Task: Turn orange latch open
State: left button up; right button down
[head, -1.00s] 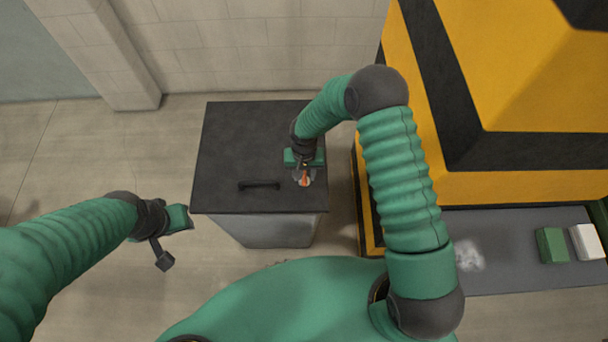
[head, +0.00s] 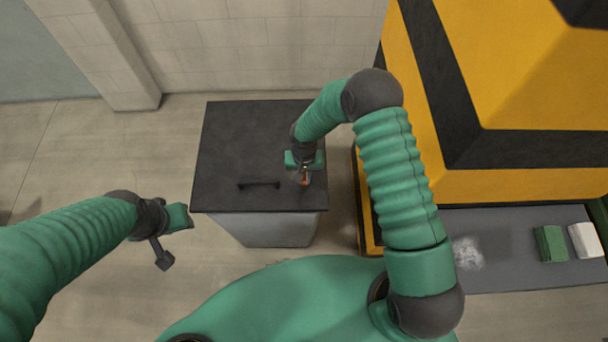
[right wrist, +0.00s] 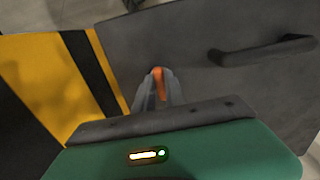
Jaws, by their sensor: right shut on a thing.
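The orange latch (head: 304,179) is on the dark lid (head: 240,140) of a grey box, near the lid's right front part. My right gripper (head: 304,174) reaches down over the latch and is shut on it. In the right wrist view the orange latch (right wrist: 157,80) shows between the fingers (right wrist: 158,92), and much of it is hidden by them. My left gripper (head: 178,238) hangs to the left of the box, away from it; its fingers are too unclear to judge.
A dark handle (head: 259,185) is on the lid, left of the latch. A large yellow and black striped machine (head: 480,100) stands close to the right. A grey tray (head: 505,270) there carries a green block (head: 550,244) and a white block (head: 586,241).

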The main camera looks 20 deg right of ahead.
jog(key=shift+n, duration=0.3)
jog(key=n, duration=0.3)
jog(key=shift+d+n, duration=0.15)
jog(key=shift+n, duration=0.15)
jog(key=n, duration=0.4)
jog(key=shift+d, duration=0.15)
jog(key=n, duration=0.5)
jog(key=shift+w+d, duration=0.15)
jog(key=shift+w+n, duration=0.1)
jog(key=shift+n, duration=1.5)
jog(key=shift+r, duration=0.1)
jog(key=shift+d, duration=0.1)
jog(key=c, duration=1.4)
grip_release()
